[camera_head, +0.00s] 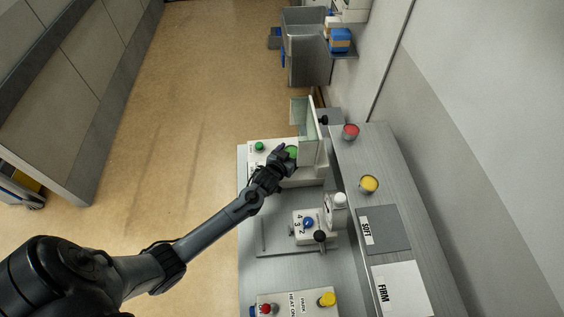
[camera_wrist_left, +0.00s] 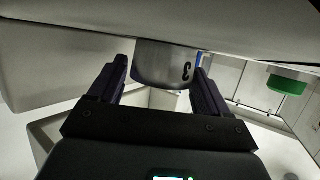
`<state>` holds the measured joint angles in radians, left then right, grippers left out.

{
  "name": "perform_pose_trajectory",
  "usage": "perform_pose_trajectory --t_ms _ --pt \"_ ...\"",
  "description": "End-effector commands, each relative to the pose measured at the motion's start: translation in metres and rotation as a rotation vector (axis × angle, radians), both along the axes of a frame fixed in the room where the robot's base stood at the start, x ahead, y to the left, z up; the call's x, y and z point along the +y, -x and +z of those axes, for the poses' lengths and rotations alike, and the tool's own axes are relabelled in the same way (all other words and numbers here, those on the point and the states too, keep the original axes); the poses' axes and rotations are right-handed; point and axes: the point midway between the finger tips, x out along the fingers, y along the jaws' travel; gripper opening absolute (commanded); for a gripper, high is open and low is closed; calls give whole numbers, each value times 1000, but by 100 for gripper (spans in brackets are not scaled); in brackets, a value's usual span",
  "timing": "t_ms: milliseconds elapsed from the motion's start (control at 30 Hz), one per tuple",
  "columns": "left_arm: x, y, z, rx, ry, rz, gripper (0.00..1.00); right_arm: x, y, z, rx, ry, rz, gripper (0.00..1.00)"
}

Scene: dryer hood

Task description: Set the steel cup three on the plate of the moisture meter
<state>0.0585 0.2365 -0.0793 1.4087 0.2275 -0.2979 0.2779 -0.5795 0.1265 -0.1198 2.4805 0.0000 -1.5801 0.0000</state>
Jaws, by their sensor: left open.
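The steel cup three (camera_head: 291,152), with green contents, is at the white moisture meter (camera_head: 303,172), beside its raised lid. In the left wrist view the steel cup (camera_wrist_left: 165,66) shows a black 3 on its side. My left gripper (camera_head: 283,156) is open at the cup; in the left wrist view (camera_wrist_left: 162,82) its fingers stand on either side of the cup. I cannot tell whether a finger touches it. The plate under the cup is hidden, so I cannot see what its base rests on. My right gripper is out of view.
A red-topped cup (camera_head: 350,132) and a yellow-topped cup (camera_head: 369,184) stand on the ledge at the right, above the SOFT and FIRM pads. A green button (camera_head: 259,146) is left of my gripper. A numbered dial device (camera_head: 308,227) and white bottle (camera_head: 339,208) stand nearer.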

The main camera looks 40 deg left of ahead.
Motion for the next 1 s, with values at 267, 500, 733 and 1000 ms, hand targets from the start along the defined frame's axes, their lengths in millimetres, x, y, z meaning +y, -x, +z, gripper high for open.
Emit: perform_pose_trajectory --t_ms 267,500,733,1000 --pt "-11 42 14 3 2 0 78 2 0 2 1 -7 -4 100" --pt "-21 79 28 3 2 0 78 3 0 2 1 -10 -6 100" --pt "-29 100 35 13 5 -3 78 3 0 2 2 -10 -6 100" --pt "-78 149 29 254 47 -93 78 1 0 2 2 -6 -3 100"
